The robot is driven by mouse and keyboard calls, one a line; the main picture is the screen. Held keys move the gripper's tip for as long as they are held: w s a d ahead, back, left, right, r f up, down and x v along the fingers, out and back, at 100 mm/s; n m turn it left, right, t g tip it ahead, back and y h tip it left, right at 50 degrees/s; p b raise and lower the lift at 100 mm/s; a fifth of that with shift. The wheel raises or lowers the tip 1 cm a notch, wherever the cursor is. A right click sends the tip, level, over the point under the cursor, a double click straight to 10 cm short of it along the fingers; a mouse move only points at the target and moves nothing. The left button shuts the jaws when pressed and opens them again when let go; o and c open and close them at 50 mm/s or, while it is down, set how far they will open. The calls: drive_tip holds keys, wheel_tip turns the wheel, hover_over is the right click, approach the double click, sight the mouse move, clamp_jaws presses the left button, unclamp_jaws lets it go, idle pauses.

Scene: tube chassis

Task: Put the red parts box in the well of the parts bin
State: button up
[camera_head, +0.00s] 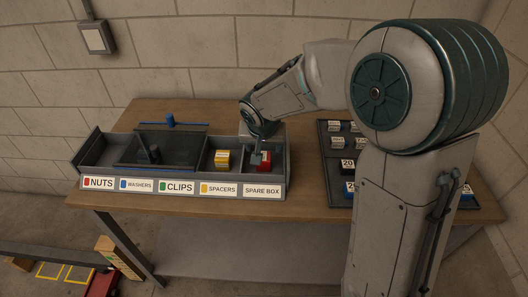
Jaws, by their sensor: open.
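The red parts box (265,163) sits in the rightmost compartment of the parts bin (182,188), above the label "SPARE BOX". My gripper (258,154) is open and points down at the red box, right at its left and upper side. Part of the box is hidden by the gripper, and I cannot tell whether the fingers touch it or straddle it. The bin's leftmost compartment, marked "NUTS" with a red patch, looks empty. A dark panel with a knob (152,154) lies over the washers and clips section.
A yellow box (222,160) sits in the spacers compartment. A blue-handled item (171,122) stands behind the bin. A dark tray (332,168) with several numbered pieces lies to the right, partly behind my arm. The wooden tabletop (150,110) is bare at the back left.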

drive_tip(key=s+d+r+h, duration=0.1)
drive_tip(key=s+d+r, duration=0.7)
drive_tip(key=s+d, duration=0.45)
drive_tip(key=s, duration=0.3)
drive_tip(key=s+d+g+y, duration=0.1)
drive_tip(key=s+d, duration=0.2)
drive_tip(key=s, duration=0.4)
drive_tip(key=shift+d+n, duration=0.3)
